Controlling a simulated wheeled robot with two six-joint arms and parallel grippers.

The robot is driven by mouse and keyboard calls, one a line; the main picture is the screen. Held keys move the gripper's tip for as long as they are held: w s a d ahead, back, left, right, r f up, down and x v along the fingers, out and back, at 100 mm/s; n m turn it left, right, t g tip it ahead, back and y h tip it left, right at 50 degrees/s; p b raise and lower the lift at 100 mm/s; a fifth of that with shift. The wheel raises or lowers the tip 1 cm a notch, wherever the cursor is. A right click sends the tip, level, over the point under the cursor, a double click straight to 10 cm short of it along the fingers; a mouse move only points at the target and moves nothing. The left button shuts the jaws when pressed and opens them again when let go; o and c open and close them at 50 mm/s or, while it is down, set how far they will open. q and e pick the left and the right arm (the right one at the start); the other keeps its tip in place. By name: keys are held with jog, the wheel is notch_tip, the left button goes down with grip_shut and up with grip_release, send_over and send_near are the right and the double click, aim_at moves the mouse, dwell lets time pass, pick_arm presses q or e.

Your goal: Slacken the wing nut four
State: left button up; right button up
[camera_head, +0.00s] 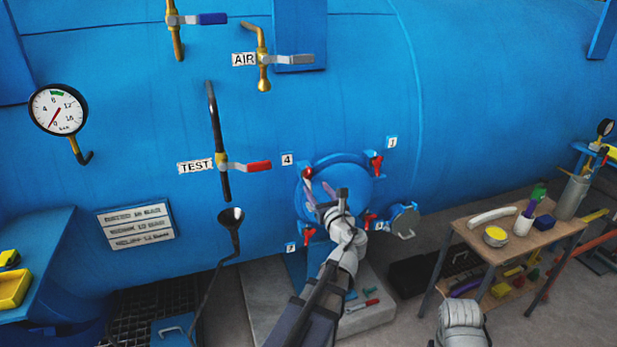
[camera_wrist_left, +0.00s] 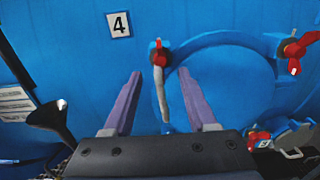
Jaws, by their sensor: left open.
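Wing nut four (camera_head: 308,173) is the red nut beside the "4" label (camera_head: 287,160), at the upper left of the round blue hatch (camera_head: 350,188). In the left wrist view the red wing nut (camera_wrist_left: 159,53) sits atop a pale bolt (camera_wrist_left: 162,95). My left gripper (camera_head: 319,189) is in front of the hatch, just below the nut. Its purple fingers (camera_wrist_left: 159,76) are open, one on each side of the bolt in the wrist picture, with the nut just beyond their tips. I see no contact. My right gripper is not in view.
Other red wing nuts sit around the hatch, at the upper right (camera_head: 376,165), lower right (camera_head: 369,221) and lower left (camera_head: 308,234). The TEST valve (camera_head: 245,166) and a dark funnel (camera_head: 231,218) are to the left. A wooden tool table (camera_head: 470,238) stands right.

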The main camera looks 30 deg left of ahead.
aim_at(309, 177)
pick_arm(q)
jog(key=x, duration=0.8)
jog(key=shift+f, duration=0.1)
jog(key=shift+d, duration=0.1)
grip_shut()
dwell(0.4)
